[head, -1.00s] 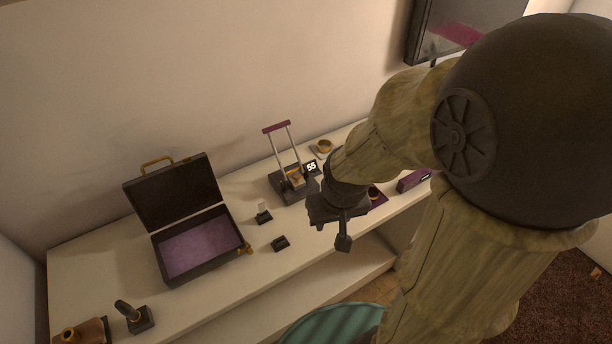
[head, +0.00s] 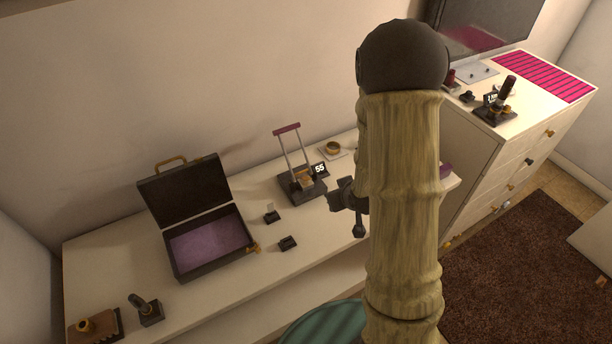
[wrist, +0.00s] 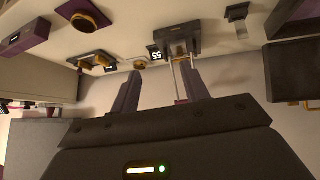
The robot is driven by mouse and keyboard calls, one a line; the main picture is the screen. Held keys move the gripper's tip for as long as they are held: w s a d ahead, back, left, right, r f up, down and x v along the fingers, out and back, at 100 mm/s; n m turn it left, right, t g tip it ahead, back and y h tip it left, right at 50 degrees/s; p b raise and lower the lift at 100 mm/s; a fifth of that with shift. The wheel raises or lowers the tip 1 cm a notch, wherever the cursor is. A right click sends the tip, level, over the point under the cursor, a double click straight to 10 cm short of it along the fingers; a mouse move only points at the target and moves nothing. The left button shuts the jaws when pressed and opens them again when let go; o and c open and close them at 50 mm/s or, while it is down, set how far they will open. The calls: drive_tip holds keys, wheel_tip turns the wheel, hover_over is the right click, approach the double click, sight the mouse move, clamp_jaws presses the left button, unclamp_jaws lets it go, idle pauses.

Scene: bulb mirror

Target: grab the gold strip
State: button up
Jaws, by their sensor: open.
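A small gold piece (head: 304,179), likely the gold strip, lies on a dark press-like device (head: 296,192) with two upright rods and a dark red crossbar. A small display reading 55 (head: 320,168) is beside it. In the wrist view the gold piece (wrist: 180,49) shows on the device (wrist: 182,36), beyond and slightly right of centre. My gripper (head: 338,194) is just right of the device in the head view, partly hidden by my arm. In the wrist view its two fingers (wrist: 160,88) are apart with nothing held between them.
An open case with purple lining (head: 208,244) stands left on the white counter (head: 110,258). Small dark stands (head: 288,243) sit between case and device. A gold round item (head: 333,148) is behind the device. A white dresser (head: 500,150) stands right.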

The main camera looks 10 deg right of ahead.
wheel_tip(320, 180, down, 5)
drive_tip(key=n+t+y+p, duration=0.1)
drive_tip(key=t+y+p, duration=0.1)
drive_tip(key=t+y, duration=0.2)
drive_tip(key=shift+a+t+p, duration=0.15)
drive_tip(key=shift+t+p, duration=0.2)
drive_tip(key=shift+t, duration=0.15)
drive_tip(key=shift+w+f+b, duration=0.15)
drive_tip(key=shift+f+b, duration=0.05)
drive_tip(key=shift+b, duration=0.25)
drive_tip(key=b, duration=0.1)
drive_tip(key=w+b, duration=0.1)
drive_tip(key=b, duration=0.1)
drive_tip(key=shift+a+f, duration=0.1)
drive_tip(key=shift+f, duration=0.1)
drive_tip(key=b, duration=0.3)
drive_tip(key=shift+w+f+b, duration=0.1)
drive_tip(key=shift+w+b, duration=0.2)
drive_tip(key=shift+b, duration=0.05)
drive_tip(key=b, duration=0.6)
drive_tip(key=shift+w+a+f, duration=0.15)
drive_tip(key=shift+a+f, duration=0.05)
drive_tip(key=shift+a, duration=0.05)
